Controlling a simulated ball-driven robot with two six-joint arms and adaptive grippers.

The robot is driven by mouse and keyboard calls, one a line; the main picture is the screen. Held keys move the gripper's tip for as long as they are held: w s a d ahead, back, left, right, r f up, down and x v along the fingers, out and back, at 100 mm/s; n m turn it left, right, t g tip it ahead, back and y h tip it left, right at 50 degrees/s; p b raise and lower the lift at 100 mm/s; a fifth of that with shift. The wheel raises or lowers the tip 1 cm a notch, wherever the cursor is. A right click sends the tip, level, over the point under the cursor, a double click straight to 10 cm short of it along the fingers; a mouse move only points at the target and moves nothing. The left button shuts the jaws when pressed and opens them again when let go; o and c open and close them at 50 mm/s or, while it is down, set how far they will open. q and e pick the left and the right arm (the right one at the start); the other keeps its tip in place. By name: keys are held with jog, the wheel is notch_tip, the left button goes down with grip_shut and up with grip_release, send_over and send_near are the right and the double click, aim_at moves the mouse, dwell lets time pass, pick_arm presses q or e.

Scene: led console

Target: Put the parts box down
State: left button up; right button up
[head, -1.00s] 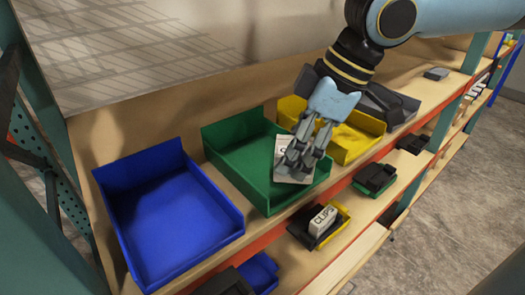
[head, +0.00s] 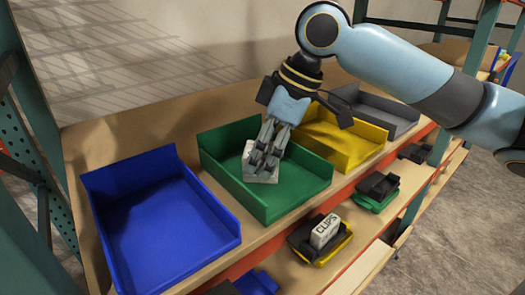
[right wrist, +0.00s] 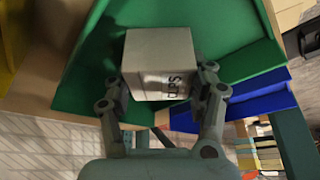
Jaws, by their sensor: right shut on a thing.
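My right gripper (head: 264,160) is over the green bin (head: 305,178) in the head view, its fingers pointing down. It is shut on a white parts box (head: 250,177), which is partly hidden by the fingers. In the right wrist view the white box (right wrist: 160,52) sits between the two fingertips (right wrist: 162,85), with "CLIPS" lettering on its side and the green bin behind it. I cannot tell whether the box touches the bin floor. My left gripper is not in view.
An empty blue bin (head: 160,225) stands left of the green one. A yellow bin (head: 345,142) and a grey bin (head: 385,110) stand to the right. Another white CLIPS box (head: 325,231) sits in a small yellow tray (head: 338,246) on the lower shelf.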

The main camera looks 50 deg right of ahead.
jog(key=o, duration=1.2)
